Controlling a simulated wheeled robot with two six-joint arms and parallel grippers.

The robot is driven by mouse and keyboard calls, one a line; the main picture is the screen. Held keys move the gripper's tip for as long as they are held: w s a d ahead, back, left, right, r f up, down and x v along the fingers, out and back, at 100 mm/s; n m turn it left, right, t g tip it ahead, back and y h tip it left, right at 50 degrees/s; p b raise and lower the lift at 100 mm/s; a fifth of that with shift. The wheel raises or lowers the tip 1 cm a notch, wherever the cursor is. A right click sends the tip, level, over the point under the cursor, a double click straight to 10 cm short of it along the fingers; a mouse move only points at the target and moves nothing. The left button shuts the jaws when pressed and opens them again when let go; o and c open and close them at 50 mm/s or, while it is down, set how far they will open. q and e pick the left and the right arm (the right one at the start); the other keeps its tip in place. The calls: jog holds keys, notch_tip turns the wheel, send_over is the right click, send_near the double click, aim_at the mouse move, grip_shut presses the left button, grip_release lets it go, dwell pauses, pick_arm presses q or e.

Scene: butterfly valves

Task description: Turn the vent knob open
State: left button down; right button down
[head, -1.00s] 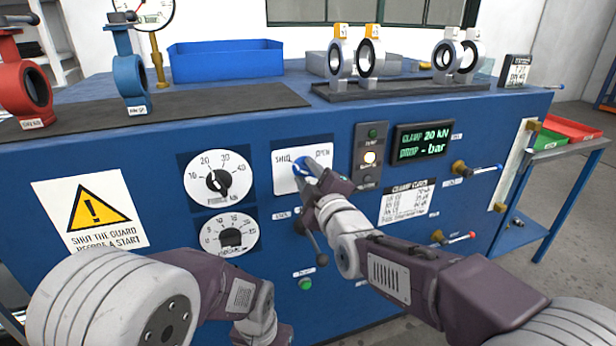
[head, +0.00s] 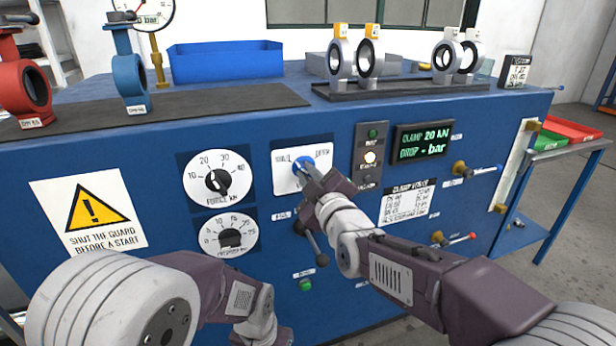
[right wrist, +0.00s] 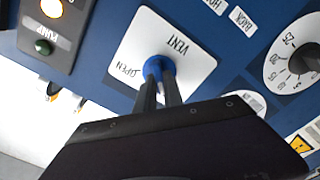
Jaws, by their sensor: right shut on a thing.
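The blue vent knob (head: 300,164) sits on a white plate (head: 287,178) on the front of the blue bench. The plate has a shut label on the left and an open label on the right in the head view. My right gripper (head: 305,172) is shut on the knob, its fingers partly covering it. In the right wrist view the two dark fingers (right wrist: 158,82) meet the blue knob (right wrist: 154,66), near the vent and open labels. The knob's exact angle is hard to read. My left arm shows at lower left, but its gripper is out of view.
Two dials (head: 217,180) are left of the plate, and a lamp panel (head: 369,155) is right of it. A dark lever (head: 312,243) projects just below my right gripper. Valve handles (head: 474,170) stick out further right. Ring-shaped valves stand on the bench top.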

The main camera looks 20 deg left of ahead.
jog(key=m+b, duration=0.3)
jog(key=m, duration=0.4)
jog(key=m+b, duration=0.3)
jog(key=m, duration=0.4)
jog(key=m+b, duration=0.3)
jog(key=m, duration=0.4)
jog(key=shift+w+d+b, duration=0.2)
jog(key=shift+d+b, duration=0.15)
jog(key=shift+b, duration=0.05)
jog(key=shift+m, duration=0.3)
jog(key=c, duration=1.5)
grip_release()
jog(key=shift+o, duration=0.2)
